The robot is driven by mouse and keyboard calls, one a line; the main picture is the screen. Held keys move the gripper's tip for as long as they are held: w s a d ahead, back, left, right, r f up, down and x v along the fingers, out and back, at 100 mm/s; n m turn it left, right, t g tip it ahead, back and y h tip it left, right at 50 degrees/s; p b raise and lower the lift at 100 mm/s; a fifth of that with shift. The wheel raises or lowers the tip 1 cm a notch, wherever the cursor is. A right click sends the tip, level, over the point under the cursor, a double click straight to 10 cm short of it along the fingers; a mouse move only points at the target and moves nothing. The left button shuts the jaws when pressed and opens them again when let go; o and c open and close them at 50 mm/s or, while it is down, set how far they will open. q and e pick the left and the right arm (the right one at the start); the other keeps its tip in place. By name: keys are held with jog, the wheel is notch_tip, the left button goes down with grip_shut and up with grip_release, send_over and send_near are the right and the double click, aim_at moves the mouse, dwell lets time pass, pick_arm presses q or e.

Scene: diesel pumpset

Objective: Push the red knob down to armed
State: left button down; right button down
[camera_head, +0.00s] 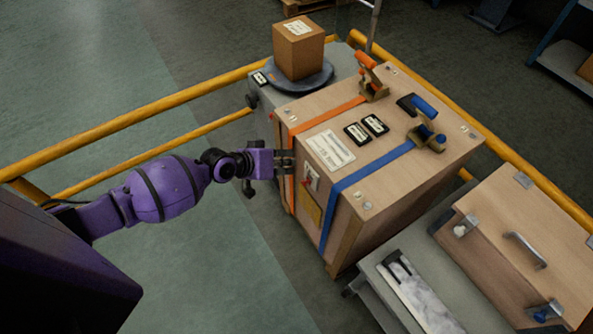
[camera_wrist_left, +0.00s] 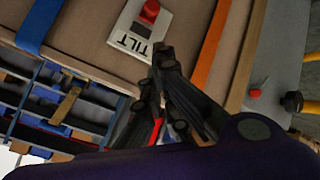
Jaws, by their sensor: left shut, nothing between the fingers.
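The red knob (camera_wrist_left: 150,11) sits on a white plate (camera_wrist_left: 124,40) marked TILT, on the side of a wooden crate. In the head view the plate (camera_head: 313,177) shows small on the crate's left-facing side, with a bit of red at its lower left. My left gripper (camera_head: 288,166) is at that side of the crate, close beside the plate. In the left wrist view its dark fingers (camera_wrist_left: 167,58) are shut and empty. Their tips are near the plate's lower right edge, apart from the knob. I cannot tell whether they touch the crate. My right gripper is not in view.
The crate (camera_head: 390,158) carries an orange strap (camera_head: 325,118) and a blue strap (camera_head: 372,168) with buckles on top. A cardboard box (camera_head: 298,50) stands on a scale behind it. Yellow rails (camera_head: 150,106) run around. A wooden case (camera_head: 525,235) stands at right. The floor at left is open.

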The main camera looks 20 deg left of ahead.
aim_at(306, 182)
pick_arm(q)
jog(key=f, duration=0.1)
jog(key=d+f, duration=0.2)
jog(key=f, duration=0.1)
jog(key=shift+w+d+f, duration=0.1)
jog(key=shift+w+d, duration=0.15)
